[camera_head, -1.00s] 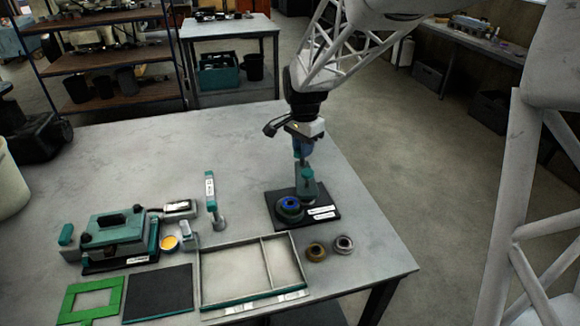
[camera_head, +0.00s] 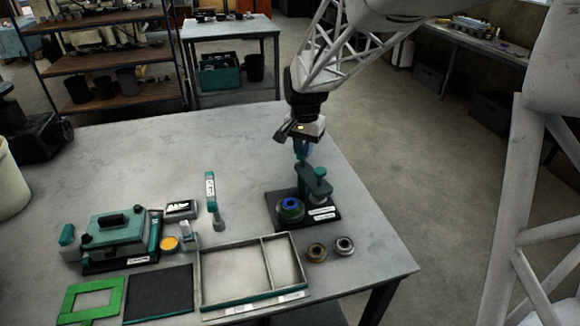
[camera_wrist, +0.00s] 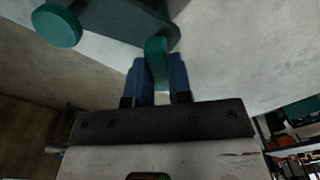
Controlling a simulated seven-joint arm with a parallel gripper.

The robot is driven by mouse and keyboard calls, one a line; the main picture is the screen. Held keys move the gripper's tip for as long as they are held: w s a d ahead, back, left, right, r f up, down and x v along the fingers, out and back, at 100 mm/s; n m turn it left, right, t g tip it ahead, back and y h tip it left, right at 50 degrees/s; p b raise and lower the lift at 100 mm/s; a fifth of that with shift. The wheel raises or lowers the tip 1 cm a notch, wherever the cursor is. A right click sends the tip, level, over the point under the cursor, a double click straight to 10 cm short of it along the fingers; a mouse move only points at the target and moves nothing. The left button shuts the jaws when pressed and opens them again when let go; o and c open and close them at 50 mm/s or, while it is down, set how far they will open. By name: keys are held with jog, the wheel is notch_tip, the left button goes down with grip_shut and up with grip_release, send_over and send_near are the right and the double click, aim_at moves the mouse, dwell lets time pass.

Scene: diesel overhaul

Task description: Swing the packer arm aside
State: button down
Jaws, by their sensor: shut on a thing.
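The packer arm (camera_head: 317,181) is a teal lever on a small black-based fixture (camera_head: 273,222) near the right side of the table. My gripper (camera_head: 300,153) is above the fixture, shut on the arm's upright teal handle. In the wrist view the blue fingers of my gripper (camera_wrist: 158,82) stand on both sides of the handle (camera_wrist: 156,58). The arm's dark body (camera_wrist: 125,14) and a round teal knob (camera_wrist: 57,26) show beyond it. A round dark green holder with a blue centre (camera_head: 290,207) sits on the fixture, clear of the arm.
A divided tray (camera_head: 203,285) lies in front of the fixture, with two small rings (camera_head: 316,252) (camera_head: 344,245) at its right. The table (camera_head: 130,160) is clear behind these.

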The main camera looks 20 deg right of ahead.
jog(key=shift+n, duration=2)
jog(key=n, duration=0.3)
jog(key=c, duration=1)
grip_release()
jog(key=shift+c, duration=0.2)
jog(key=shift+r, duration=0.1)
jog(key=shift+r, duration=2.65)
jog(key=shift+r, duration=0.15)
